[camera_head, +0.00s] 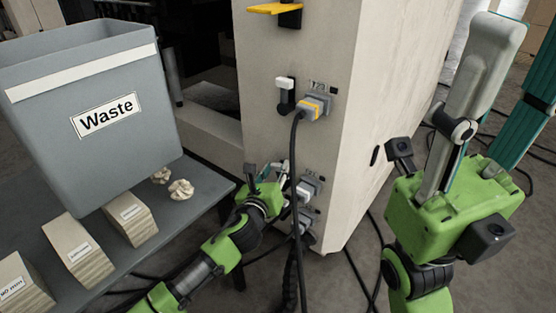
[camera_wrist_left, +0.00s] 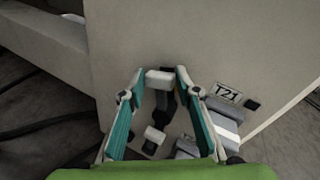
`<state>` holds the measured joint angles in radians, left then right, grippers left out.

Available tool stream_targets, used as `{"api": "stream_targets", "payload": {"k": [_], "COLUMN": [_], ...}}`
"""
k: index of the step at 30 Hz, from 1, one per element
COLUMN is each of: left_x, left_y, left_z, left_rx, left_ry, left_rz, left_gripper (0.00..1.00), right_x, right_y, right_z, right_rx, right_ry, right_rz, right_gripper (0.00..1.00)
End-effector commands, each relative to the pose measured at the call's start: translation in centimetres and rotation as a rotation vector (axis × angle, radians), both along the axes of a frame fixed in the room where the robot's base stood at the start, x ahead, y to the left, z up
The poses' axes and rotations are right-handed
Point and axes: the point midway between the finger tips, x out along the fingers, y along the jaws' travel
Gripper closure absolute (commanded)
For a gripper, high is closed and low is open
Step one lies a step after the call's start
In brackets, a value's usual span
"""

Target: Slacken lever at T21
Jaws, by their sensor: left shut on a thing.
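The T21 lever has a white handle (camera_wrist_left: 159,77) on a black stem, and stands on the beige machine panel left of the T21 label (camera_wrist_left: 227,93) in the left wrist view. My left gripper (camera_wrist_left: 160,72) is shut on this handle, one finger on each side of it. In the head view my left gripper (camera_head: 278,168) is at the lower panel, left of a grey plug (camera_head: 309,188), and largely hides the lever. My right gripper (camera_head: 522,45) is raised at the right, open and empty, apart from the panel.
Another lever (camera_head: 286,88) and a plug (camera_head: 314,104) sit higher up. A cable (camera_head: 294,180) hangs close beside my left gripper. Another white-handled lever (camera_wrist_left: 154,134) is below. A waste bin (camera_head: 60,130) stands on the grey table (camera_head: 190,217). Cables cross the floor.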

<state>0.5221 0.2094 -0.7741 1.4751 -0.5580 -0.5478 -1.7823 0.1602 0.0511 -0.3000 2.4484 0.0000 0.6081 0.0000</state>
Motion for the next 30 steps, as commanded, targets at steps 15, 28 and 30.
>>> {"api": "stream_targets", "payload": {"k": [15, 28, 30], "left_x": [0.13, 0.02, -0.32], "left_y": [0.17, 0.26, 0.40], "left_z": [-0.09, -0.07, -0.01], "left_rx": [-0.039, -0.037, -0.037], "left_ry": [0.027, 0.026, 0.025], "left_rz": [-0.001, 0.000, 0.000], "left_gripper": [1.00, 0.54, 0.54], "right_x": [0.52, 0.53, 0.54], "right_y": [-0.09, -0.12, -0.12], "right_z": [-0.61, -0.55, -0.55], "right_rx": [0.002, 0.003, 0.002], "right_ry": [0.037, 0.036, 0.037], "right_rz": [0.002, 0.002, 0.001], "right_gripper": [0.60, 0.60, 0.60]}}
